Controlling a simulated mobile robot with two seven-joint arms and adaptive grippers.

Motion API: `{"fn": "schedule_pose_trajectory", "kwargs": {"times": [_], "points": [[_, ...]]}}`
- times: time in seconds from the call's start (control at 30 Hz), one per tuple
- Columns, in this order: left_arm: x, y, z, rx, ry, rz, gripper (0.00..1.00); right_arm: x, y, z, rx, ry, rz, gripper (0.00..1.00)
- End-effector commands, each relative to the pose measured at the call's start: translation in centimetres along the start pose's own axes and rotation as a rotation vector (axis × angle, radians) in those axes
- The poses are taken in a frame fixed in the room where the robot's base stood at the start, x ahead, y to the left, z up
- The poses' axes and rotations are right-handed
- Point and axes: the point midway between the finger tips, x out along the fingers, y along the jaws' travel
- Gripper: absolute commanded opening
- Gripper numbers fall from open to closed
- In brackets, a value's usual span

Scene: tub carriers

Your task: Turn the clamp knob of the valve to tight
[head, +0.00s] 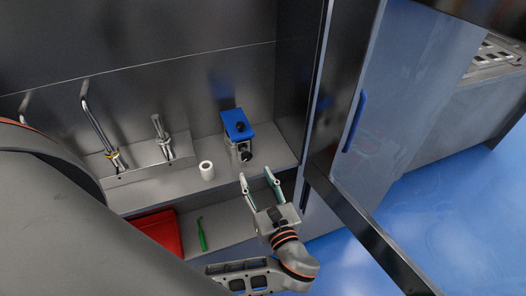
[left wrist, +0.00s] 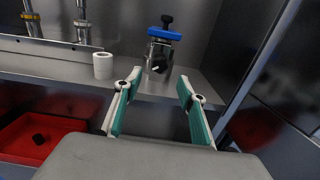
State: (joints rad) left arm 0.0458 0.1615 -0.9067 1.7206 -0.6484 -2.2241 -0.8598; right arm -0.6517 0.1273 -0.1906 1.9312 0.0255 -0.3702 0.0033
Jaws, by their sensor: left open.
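The valve (head: 237,125) stands on the upper shelf near the right end, with a blue top and a metal body. It also shows in the left wrist view (left wrist: 164,35). One black knob (left wrist: 167,20) rises from its top; another black knob (head: 246,157) sits low on its front, also seen in the left wrist view (left wrist: 159,65). I cannot tell from the pictures which is the clamp knob. My left gripper (head: 256,177) is open and empty, in front of and below the valve, apart from it. Its fingers (left wrist: 160,82) point towards the front knob. My right gripper is not in view.
A white roll (head: 206,171) stands left of the valve on the shelf. Metal taps (head: 162,136) are further left. Below are a red bin (head: 158,233) and a green tool (head: 201,234). An open door with a blue handle (head: 354,122) stands at the right.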

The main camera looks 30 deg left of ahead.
Motion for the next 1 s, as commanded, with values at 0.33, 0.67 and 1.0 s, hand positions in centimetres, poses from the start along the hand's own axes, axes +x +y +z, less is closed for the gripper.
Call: {"fn": "schedule_pose_trajectory", "kwargs": {"times": [0.33,0.67,1.0], "points": [[4.3,0.1,0.4,0.007,-0.012,0.004,0.40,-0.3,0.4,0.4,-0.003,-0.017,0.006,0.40],[7.6,0.1,0.2,0.005,-0.008,0.003,0.40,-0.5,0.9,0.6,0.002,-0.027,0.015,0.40],[7.8,0.1,0.2,0.004,-0.006,0.003,0.27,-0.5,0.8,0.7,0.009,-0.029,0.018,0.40]]}}
